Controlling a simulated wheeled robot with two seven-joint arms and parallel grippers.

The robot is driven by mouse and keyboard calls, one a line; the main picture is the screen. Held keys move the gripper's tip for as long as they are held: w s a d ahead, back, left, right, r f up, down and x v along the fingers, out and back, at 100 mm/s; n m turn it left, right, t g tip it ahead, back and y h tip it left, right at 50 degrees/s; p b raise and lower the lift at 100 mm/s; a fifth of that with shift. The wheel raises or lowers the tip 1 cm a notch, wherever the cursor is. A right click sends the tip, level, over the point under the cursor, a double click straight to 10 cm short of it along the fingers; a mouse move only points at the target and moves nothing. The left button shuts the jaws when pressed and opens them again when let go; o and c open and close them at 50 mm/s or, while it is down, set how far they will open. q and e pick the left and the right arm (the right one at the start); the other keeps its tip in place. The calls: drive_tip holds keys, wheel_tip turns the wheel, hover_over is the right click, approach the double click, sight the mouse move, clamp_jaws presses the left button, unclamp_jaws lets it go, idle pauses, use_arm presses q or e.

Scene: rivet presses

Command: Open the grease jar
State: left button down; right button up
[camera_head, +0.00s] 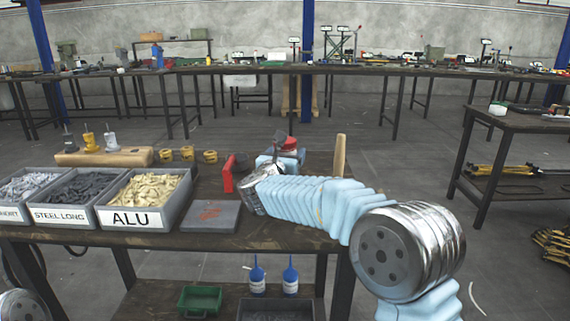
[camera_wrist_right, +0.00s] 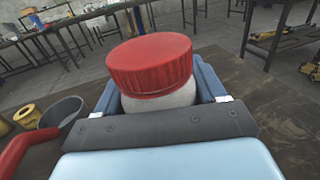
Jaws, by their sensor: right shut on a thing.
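The grease jar has a ribbed red lid (camera_wrist_right: 150,62) and a pale body (camera_wrist_right: 160,98); it stands upright between the jaws in the right wrist view. The lid sits on the jar. In the head view its red lid (camera_head: 289,144) shows just beyond my right wrist, over the workbench. My right gripper (camera_wrist_right: 165,100) is shut around the jar's body, below the lid. In the head view my right gripper (camera_head: 272,161) is largely hidden behind my wrist. I cannot tell whether the jar touches the bench. My left gripper is not in view.
On the bench (camera_head: 270,237), left of my right arm, are a red upright part (camera_head: 228,174), a grey plate (camera_head: 211,216), yellow rings (camera_head: 187,153) and rivet bins, including ALU (camera_head: 143,218). A wooden handle (camera_head: 340,155) stands right of the jar. Bare benchtop lies beyond my forearm.

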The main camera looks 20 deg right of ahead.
drive_tip(key=shift+r, duration=0.1)
drive_tip(key=shift+r, duration=0.25)
wheel_tip(320, 180, up, 2)
drive_tip(key=shift+r, duration=0.1)
drive_tip(key=s+r+b, duration=0.2)
drive_tip(key=s+r, duration=0.8)
drive_tip(key=s, duration=0.4)
drive_tip(key=shift+a+b, duration=0.15)
drive_tip(key=shift+b, duration=0.2)
drive_tip(key=o, duration=0.8)
drive_tip(key=shift+r, duration=0.1)
drive_tip(key=shift+c, duration=0.2)
drive_tip(key=c, duration=1)
